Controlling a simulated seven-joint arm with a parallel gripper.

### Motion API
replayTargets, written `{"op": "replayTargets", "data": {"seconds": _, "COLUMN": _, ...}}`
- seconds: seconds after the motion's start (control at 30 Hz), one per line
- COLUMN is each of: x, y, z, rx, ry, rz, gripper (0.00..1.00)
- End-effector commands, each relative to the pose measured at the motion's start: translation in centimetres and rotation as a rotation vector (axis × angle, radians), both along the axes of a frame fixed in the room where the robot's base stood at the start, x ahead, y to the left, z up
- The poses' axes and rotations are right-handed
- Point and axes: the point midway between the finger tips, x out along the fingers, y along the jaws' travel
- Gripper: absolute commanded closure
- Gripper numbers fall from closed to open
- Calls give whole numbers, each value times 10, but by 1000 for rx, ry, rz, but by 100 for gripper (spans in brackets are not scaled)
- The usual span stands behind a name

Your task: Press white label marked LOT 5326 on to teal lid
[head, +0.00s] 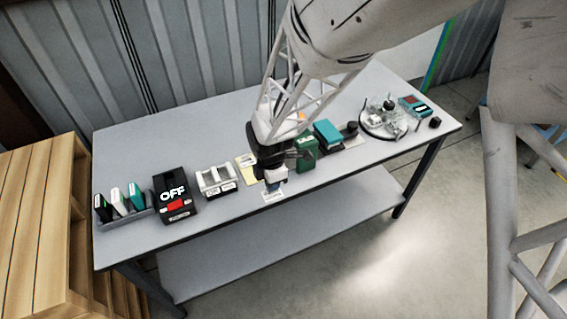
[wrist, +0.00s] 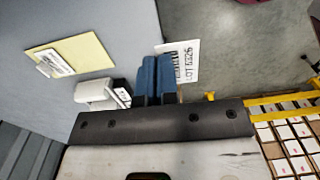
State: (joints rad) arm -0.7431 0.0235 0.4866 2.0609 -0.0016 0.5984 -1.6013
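My gripper (head: 273,184) hangs over the front edge of the table. In the wrist view its two blue fingers (wrist: 156,80) are close together on the white label (wrist: 186,58), whose print reads LOT 5326. The fingers cover part of the label. In the head view the label (head: 273,196) shows as a small white piece just below the fingertips, by the table edge. A teal lid-like top (head: 328,132) sits on a carton behind and right of my gripper, beside a dark green carton (head: 306,151). The teal top is not in the wrist view.
A yellow pad (wrist: 72,56) with a printed label and a white dispenser (wrist: 96,92) lie near the gripper. A black OFF device (head: 174,197) and a rack of cartons (head: 124,211) stand left. A round clear fixture (head: 384,118) stands right.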

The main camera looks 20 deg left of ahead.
Motion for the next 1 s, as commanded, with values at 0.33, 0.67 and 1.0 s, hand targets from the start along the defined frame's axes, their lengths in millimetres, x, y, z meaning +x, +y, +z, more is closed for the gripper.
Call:
{"op": "replayTargets", "data": {"seconds": 0.33, "x": 89, "y": 12, "z": 53, "rx": 6, "ry": -6, "rz": -34, "gripper": 100}}
{"op": "replayTargets", "data": {"seconds": 0.67, "x": 170, "y": 8, "z": 110, "rx": 8, "ry": -9, "rz": -65, "gripper": 100}}
{"op": "replayTargets", "data": {"seconds": 1.0, "x": 239, "y": -7, "z": 163, "rx": 12, "ry": -14, "rz": -87, "gripper": 100}}
